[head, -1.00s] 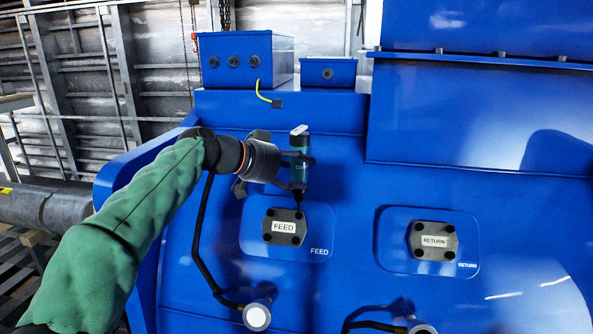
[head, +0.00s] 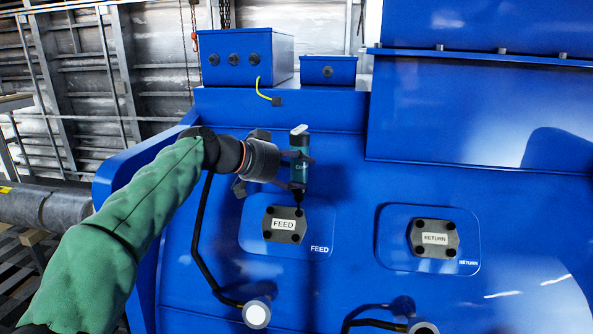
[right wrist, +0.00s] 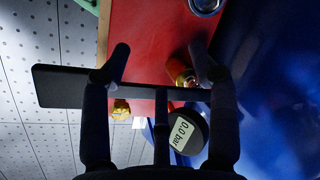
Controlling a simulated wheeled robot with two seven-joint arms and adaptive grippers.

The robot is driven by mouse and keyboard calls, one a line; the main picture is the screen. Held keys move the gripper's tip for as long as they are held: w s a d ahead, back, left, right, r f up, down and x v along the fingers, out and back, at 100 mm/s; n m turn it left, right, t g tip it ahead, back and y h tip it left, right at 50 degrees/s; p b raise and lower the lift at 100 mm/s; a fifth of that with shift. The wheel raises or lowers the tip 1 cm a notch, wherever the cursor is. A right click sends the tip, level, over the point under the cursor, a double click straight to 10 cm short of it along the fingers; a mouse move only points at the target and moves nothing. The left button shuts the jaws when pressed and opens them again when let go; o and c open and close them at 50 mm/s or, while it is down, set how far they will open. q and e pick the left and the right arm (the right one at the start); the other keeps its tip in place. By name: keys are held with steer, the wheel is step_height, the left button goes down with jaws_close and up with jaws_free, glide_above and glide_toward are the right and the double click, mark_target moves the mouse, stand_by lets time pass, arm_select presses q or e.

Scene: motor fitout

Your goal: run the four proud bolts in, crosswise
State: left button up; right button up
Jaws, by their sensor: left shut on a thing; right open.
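My left gripper (head: 300,172) is shut on a teal and black driver (head: 300,158), held upright in the head view. Its dark bit points down at the upper right bolt (head: 299,212) of the grey FEED plate (head: 284,237); I cannot tell how far that bolt stands out. Dark bolts also show at the plate's upper left (head: 269,211), lower left (head: 266,235) and lower right (head: 297,240). The grey RETURN plate (head: 433,251) to the right has dark bolts at its corners. My right gripper (right wrist: 160,48) is open in the right wrist view.
In the right wrist view, a dark bar (right wrist: 60,87), a gauge (right wrist: 187,133) reading 0.0 bar and a brass fitting (right wrist: 180,72) lie by a red surface (right wrist: 150,35). Below the plates in the head view are round white-faced fittings (head: 257,315) with black hoses.

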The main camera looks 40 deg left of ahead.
mark_target(295, 149)
arm_select(q)
steer(key=shift+r, duration=0.15)
steer(key=shift+r+p, duration=1.35)
steer(key=shift+r, duration=0.85)
